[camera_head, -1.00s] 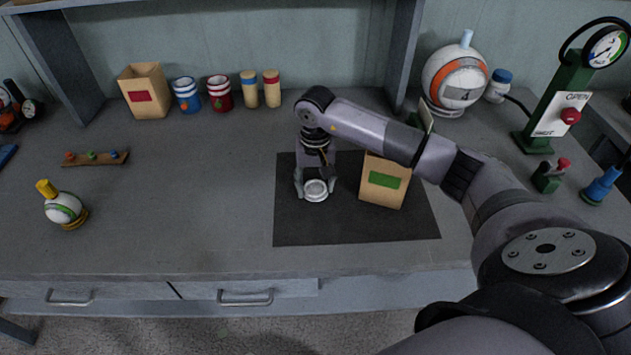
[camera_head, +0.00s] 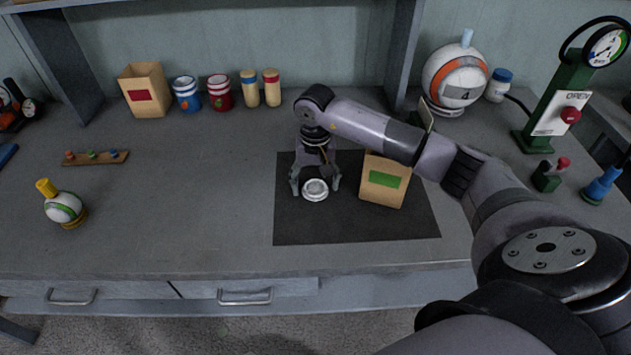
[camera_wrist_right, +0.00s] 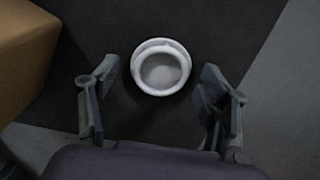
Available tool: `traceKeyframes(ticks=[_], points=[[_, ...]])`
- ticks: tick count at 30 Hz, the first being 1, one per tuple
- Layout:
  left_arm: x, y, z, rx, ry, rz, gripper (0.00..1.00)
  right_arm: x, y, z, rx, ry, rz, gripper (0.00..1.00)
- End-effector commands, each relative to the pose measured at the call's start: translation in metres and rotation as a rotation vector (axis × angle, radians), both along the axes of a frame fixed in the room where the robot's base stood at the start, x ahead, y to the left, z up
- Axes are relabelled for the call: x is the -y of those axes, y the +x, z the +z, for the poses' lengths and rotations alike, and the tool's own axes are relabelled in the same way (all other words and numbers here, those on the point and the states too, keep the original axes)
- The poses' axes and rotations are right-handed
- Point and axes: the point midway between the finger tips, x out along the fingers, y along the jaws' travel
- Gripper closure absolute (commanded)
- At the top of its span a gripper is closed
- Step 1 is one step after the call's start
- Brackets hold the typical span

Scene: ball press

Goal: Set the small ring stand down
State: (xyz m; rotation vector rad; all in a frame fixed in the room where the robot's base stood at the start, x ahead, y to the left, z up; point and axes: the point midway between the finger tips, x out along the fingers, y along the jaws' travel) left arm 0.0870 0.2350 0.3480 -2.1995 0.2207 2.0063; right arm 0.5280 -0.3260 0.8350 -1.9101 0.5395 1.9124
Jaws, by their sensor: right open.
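The small ring stand (camera_head: 315,190) is a white ring that rests on the dark mat (camera_head: 300,228), left of the box with the green label. My right gripper (camera_head: 315,186) is open around it, with one finger on each side. In the right wrist view the ring stand (camera_wrist_right: 160,68) lies between and slightly beyond the open fingertips (camera_wrist_right: 158,80), with a gap on both sides. My left gripper is not in view.
A tan box with a green label (camera_head: 384,181) stands on the mat close to the right of my gripper. A white ball with a yellow stopper (camera_head: 63,208) sits at the left. A green press (camera_head: 562,100) stands at the right.

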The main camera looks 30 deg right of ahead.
Motion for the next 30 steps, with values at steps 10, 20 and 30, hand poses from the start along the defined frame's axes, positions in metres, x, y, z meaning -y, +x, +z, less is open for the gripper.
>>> traceKeyframes(ticks=[10, 20, 30], points=[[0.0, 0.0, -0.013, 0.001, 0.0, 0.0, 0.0, 0.001, 0.002, 0.07, 0.008, 0.0, 0.0, 0.3], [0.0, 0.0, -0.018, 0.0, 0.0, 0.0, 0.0, 0.0, 0.001, 0.116, 0.003, 0.001, 0.0, 0.3], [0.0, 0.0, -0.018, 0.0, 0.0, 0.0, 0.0, 0.0, 0.0, 0.12, 0.0, 0.0, 0.0, 0.3]])
